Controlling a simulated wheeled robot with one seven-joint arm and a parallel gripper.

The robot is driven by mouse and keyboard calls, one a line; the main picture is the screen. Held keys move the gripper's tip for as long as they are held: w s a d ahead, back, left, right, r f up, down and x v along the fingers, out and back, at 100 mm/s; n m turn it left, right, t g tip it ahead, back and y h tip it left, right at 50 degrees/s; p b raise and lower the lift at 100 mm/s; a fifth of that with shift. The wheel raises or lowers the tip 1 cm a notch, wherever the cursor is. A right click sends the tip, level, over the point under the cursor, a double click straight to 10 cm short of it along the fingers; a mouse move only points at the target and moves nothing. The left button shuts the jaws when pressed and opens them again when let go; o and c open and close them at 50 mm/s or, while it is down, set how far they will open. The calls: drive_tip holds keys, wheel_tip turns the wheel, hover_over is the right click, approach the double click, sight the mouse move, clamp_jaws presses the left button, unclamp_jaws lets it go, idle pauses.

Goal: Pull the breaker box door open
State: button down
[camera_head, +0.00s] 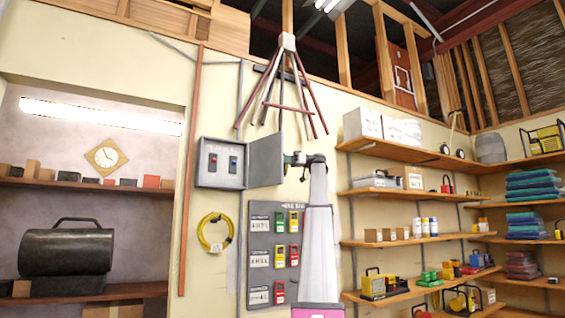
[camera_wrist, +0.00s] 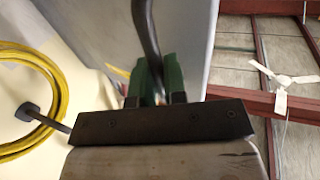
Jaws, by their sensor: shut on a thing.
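My gripper (camera_head: 290,159) is at the door's right edge in the head view. In the wrist view my gripper (camera_wrist: 156,82) has its green fingers closed around a dark bar handle (camera_wrist: 146,35). The grey door panel (camera_wrist: 95,35) fills the upper middle there. The handle's lower end is hidden between the fingers.
A coiled yellow hose (camera_head: 203,232) hangs below the box. A grey lockout board (camera_head: 260,281) with red and yellow tags is below the door. Shelves (camera_head: 400,240) with boxes and tools stand to the right. A bundle of rods (camera_head: 289,65) hangs above.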

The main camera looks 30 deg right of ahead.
drive_tip(key=shift+w, duration=0.1)
drive_tip(key=c, duration=1.2)
unclamp_jaws()
drive_tip(key=shift+a, duration=0.1)
drive_tip(key=v, duration=1)
drive_tip(key=shift+d, duration=0.4)
